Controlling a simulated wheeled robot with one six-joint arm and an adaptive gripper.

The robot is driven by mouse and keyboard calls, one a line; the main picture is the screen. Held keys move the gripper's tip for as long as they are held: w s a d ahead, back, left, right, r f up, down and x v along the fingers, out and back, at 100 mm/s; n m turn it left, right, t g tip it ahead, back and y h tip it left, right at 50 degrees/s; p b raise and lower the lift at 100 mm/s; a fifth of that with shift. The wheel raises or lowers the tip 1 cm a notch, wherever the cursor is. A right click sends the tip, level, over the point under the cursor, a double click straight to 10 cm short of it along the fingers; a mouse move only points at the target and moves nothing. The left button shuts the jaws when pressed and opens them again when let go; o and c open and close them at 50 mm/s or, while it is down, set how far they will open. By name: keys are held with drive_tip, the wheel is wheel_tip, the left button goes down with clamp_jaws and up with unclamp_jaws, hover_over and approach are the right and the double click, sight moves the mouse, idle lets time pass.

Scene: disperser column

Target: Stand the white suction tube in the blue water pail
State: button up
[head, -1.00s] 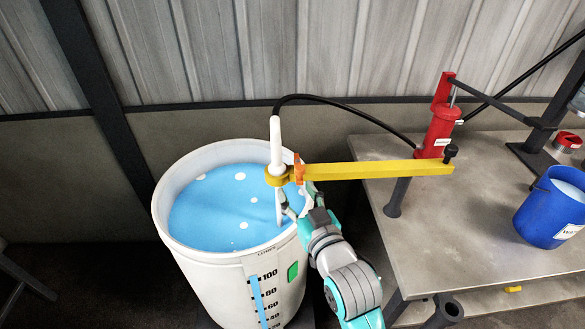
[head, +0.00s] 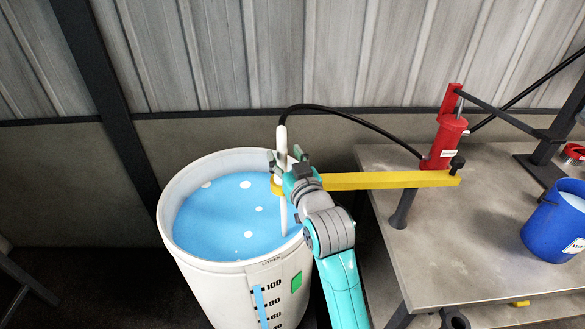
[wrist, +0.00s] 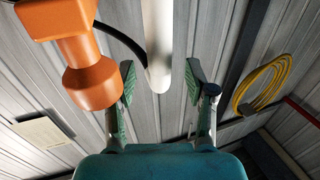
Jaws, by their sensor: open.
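The white suction tube (head: 283,213) stands upright in the white drum (head: 172,178) of blue liquid, passing through the end of a yellow arm (head: 395,180). A black hose leaves its top. My gripper (head: 286,160) is open at the upper part of the tube, above the yellow arm. In the wrist view the tube (wrist: 158,45) shows between and beyond the open fingers of my gripper (wrist: 160,90), touching neither. The blue water pail (head: 556,222) stands on the bench at the far right, partly cut off by the picture edge.
An orange knob (wrist: 92,75) sits close beside the left finger in the wrist view. A red pump (head: 445,142) stands at the yellow arm's other end on the grey bench (head: 440,245). The black hose (head: 350,119) arcs between pump and tube. The bench front is mostly clear.

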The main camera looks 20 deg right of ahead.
drive_tip(key=shift+w, duration=1.35)
drive_tip(key=c, duration=1)
clamp_jaws()
